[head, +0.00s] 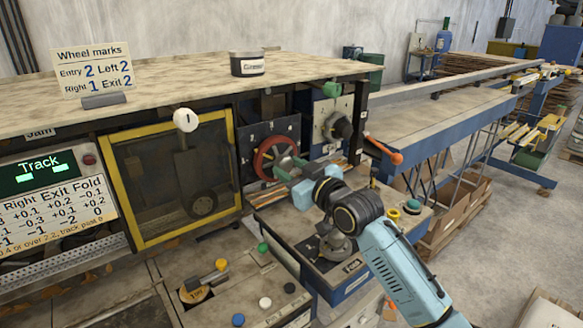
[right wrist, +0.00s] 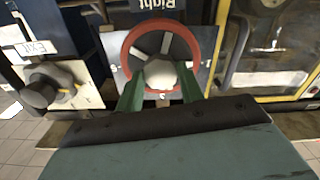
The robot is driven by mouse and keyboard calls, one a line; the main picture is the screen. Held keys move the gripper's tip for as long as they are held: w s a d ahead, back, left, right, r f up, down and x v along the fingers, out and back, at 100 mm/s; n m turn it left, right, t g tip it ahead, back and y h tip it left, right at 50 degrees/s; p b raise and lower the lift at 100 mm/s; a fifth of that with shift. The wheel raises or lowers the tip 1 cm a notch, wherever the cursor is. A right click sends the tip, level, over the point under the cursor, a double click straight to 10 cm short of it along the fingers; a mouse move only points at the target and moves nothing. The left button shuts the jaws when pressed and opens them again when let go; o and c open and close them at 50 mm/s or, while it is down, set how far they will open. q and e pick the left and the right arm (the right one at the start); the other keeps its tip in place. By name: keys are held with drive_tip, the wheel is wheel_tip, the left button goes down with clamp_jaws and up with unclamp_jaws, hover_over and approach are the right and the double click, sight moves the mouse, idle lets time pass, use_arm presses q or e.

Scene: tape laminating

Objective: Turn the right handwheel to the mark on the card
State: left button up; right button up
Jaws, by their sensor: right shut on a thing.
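The right handwheel (head: 262,164) is a red ring on a dark plate with small numbers, between the yellow-framed window and the exit wheel. In the right wrist view its red rim (right wrist: 128,48), spokes and pale hub (right wrist: 160,74) show upside down, under a "Right" label. My right gripper (head: 287,162) is at its front; in the right wrist view its green fingers (right wrist: 160,90) are shut on the hub from both sides. I cannot tell which number the wheel points to. The card (head: 92,71) reads Entry 2, Left 2, Right 1, Exit 2. My left gripper is out of view.
The exit wheel (right wrist: 40,92) on its pale plate is close beside. A lever with an orange end (head: 396,158) juts out at the right. A dark tin (head: 247,64) stands on the top board. The yellow-framed window (head: 233,155) is left of the wheel.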

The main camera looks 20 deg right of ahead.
drive_tip(key=n+p, duration=0.2)
drive_tip(key=n, duration=0.2)
drive_tip(key=shift+n, duration=0.4)
idle(0.4)
drive_tip(key=o, duration=1)
drive_tip(key=shift+s+d, duration=0.1)
drive_tip(key=shift+b+v, duration=1.2)
drive_tip(key=shift+v, duration=5.4)
